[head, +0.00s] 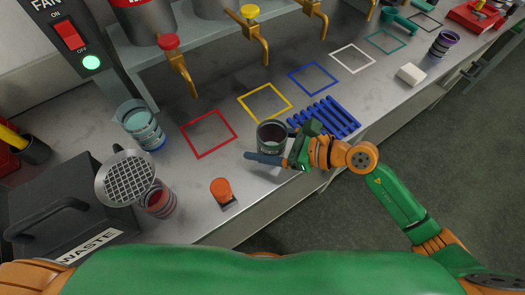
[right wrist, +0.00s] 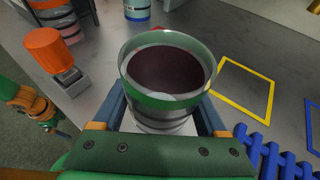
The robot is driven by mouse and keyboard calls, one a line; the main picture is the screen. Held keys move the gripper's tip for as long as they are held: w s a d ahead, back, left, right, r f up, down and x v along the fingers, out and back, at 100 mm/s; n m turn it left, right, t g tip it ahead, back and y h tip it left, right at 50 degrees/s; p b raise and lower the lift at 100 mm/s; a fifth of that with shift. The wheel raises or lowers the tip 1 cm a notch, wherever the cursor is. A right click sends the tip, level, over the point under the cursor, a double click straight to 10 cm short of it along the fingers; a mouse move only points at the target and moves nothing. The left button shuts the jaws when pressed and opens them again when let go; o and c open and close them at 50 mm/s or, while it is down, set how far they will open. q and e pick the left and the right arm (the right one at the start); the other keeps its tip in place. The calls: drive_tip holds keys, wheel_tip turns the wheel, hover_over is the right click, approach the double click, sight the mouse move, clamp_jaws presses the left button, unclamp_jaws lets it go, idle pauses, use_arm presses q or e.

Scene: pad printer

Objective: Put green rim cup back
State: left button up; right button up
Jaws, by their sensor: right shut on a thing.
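The green rim cup (head: 271,136) is clear with dark content, and my right gripper (head: 277,160) is shut on it near the counter's front edge. In the right wrist view the cup (right wrist: 167,80) stands nearly upright between the fingers, its green rim facing the camera. A white surface shows just under it; I cannot tell whether the cup touches it. A green-outlined square (head: 385,42) lies on the counter far off at upper right, with no cup on it. My left gripper does not show.
Red (head: 209,134), yellow (head: 264,103), blue (head: 313,78) and white (head: 352,58) outlined squares are empty. A blue slatted rack (head: 325,117) lies beside the gripper. An orange-knobbed item (head: 221,190), a beaker (head: 140,124), a red-banded cup (head: 159,202) and a waste box (head: 70,218) stand left.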

sight(283, 154)
drive_tip(key=shift+s+f, duration=0.1)
drive_tip(key=shift+f, duration=1.2)
drive_tip(key=o, duration=1.4)
drive_tip(key=shift+c, duration=0.2)
drive_tip(key=shift+d, duration=0.15)
drive_tip(key=b+v, duration=0.2)
drive_tip(key=v, duration=0.8)
drive_tip(key=shift+s+d+b, duration=0.15)
drive_tip(key=shift+d+b, duration=0.15)
drive_tip(key=shift+b, duration=0.05)
drive_tip(key=shift+s+d+r, duration=0.2)
drive_tip(key=shift+d+r, duration=0.2)
drive_tip(key=shift+r, duration=0.05)
